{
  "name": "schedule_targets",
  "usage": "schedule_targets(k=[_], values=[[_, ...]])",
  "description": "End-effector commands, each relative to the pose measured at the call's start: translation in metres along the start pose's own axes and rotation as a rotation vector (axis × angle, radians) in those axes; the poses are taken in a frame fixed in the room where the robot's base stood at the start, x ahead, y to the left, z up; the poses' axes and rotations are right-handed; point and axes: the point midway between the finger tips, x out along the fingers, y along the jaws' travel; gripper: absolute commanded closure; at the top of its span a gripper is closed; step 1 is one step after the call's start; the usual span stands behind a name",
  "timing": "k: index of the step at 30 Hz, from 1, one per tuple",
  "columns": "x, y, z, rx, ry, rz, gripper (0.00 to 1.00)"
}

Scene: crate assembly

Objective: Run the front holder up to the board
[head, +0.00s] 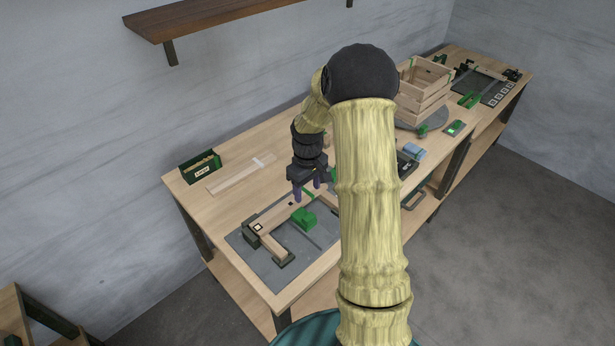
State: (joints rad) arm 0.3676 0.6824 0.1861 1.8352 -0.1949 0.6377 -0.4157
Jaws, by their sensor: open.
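A grey fixture plate (309,247) lies on the near end of the wooden workbench. A pale wooden board (278,216) lies along its back side. Another wooden piece (270,243) runs toward the front between dark corner blocks. A green holder block (304,219) sits on the plate in front of the board; I cannot tell whether a gap separates them. My gripper (308,191) is open and points down just behind and above the green block, over the board's right part. Nothing shows between its fingers. My arm hides the plate's right end.
A green box (201,167) of small parts and a pale wooden strip (241,173) lie at the back left. A slatted crate (424,90) stands on a round grey turntable (432,121) farther right. A wall shelf (220,14) hangs above. Bare bench lies left of the plate.

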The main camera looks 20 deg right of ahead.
Motion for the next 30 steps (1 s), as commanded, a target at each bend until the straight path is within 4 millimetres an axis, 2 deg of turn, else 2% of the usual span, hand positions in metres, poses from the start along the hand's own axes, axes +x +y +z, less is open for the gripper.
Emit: schedule_targets(k=[3, 9, 26, 30], values=[[-0.023, 0.001, -0.001, 0.002, 0.005, 0.004, 0.44], [-0.051, 0.001, -0.001, 0.0, 0.004, 0.003, 0.44], [-0.056, 0.0, 0.0, 0.001, 0.001, 0.001, 0.44], [-0.06, -0.011, 0.003, 0.011, 0.009, 0.009, 0.44]])
